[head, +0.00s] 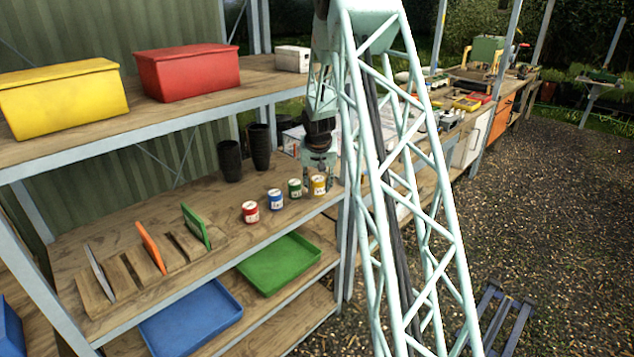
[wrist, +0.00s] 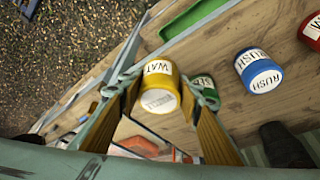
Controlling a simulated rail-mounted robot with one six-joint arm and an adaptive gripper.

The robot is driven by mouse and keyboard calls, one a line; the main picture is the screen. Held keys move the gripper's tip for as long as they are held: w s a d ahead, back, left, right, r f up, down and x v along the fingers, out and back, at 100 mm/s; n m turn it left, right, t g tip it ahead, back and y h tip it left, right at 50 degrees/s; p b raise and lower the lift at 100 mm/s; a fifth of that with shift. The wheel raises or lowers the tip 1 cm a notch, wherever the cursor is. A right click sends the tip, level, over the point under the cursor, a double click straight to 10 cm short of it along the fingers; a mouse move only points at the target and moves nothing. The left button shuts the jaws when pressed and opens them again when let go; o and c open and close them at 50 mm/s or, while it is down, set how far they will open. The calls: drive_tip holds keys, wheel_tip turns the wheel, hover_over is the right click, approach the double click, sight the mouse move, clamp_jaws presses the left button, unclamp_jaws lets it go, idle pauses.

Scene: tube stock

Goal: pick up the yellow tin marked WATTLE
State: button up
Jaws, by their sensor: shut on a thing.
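The yellow tin (wrist: 160,84) shows in the wrist view with a white label starting "WAT"; the rest of the word is hard to read. It sits between the two fingers of my gripper (wrist: 167,92), which is shut on it. In the head view the yellow tin (head: 319,186) is at the right end of a row of tins on the middle shelf, with my gripper (head: 317,178) over it from above. I cannot tell whether its base touches the shelf.
A green tin (head: 295,188) stands close beside the yellow one, then a blue tin (head: 276,200) marked RUSH and a red tin (head: 250,212). Dark pots (head: 230,161) stand behind. The upper shelf (head: 185,110) is overhead, and a shelf post is just right.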

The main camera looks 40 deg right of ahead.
drive_tip(key=shift+s+a+r, duration=0.1)
drive_tip(key=shift+s+a, duration=0.55)
drive_tip(key=shift+s, duration=0.35)
